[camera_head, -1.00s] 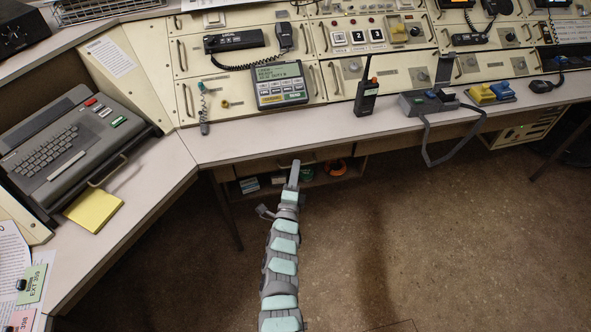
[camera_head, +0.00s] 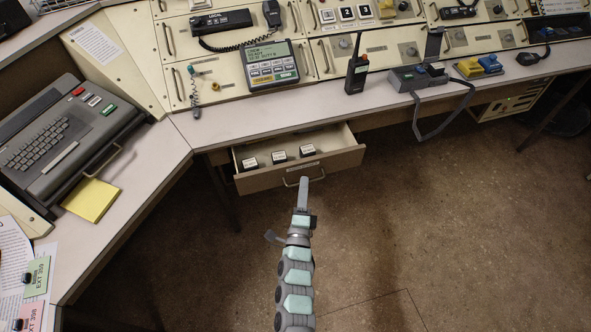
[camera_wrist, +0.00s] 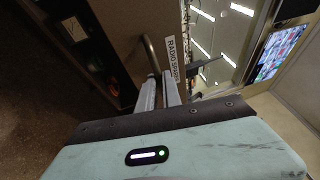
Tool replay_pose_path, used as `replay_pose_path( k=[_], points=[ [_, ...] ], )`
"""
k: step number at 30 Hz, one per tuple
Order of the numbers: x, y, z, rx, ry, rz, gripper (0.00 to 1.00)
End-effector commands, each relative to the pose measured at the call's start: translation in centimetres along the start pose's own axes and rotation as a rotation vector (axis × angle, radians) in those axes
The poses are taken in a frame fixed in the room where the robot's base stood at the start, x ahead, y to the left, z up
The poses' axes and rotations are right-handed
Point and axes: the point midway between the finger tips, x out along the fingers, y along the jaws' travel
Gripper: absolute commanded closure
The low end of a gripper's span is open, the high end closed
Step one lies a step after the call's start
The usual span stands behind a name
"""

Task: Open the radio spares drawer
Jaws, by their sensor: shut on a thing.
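The radio spares drawer (camera_head: 300,177) is pulled out from under the desk in the head view. It holds several small dark items with white labels (camera_head: 279,157). My gripper (camera_head: 303,182) is at the drawer's handle (camera_head: 290,184), in front of the drawer face. In the wrist view my gripper's two fingers (camera_wrist: 160,92) are at the metal bar handle (camera_wrist: 150,52), shut on it. The drawer's label (camera_wrist: 172,50), reading "RADIO SPARES", is beside the handle.
The desk edge (camera_head: 270,133) runs above the drawer, with a handheld radio (camera_head: 357,70) and a keypad unit (camera_head: 272,66) on top. The floor (camera_head: 420,210) in front is clear.

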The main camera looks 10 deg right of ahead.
Motion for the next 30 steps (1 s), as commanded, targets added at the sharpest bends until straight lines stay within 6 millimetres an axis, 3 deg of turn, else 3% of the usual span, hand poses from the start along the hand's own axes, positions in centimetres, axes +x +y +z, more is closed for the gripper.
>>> replay_pose_path(
  k=[3,9,26,27,30],
  points=[
    [-2.1,-0.4,-0.9,-0.001,0.000,0.000,1.00],
    [-4.2,-0.8,-1.8,-0.001,0.000,0.001,1.00],
    [-5.0,-1.1,-2.1,0.000,0.000,-0.002,1.00],
    [-5.0,-1.1,-2.1,0.000,0.000,-0.002,0.88],
    [-5.0,-1.0,-2.1,0.000,0.000,-0.001,0.80]
  ],
)
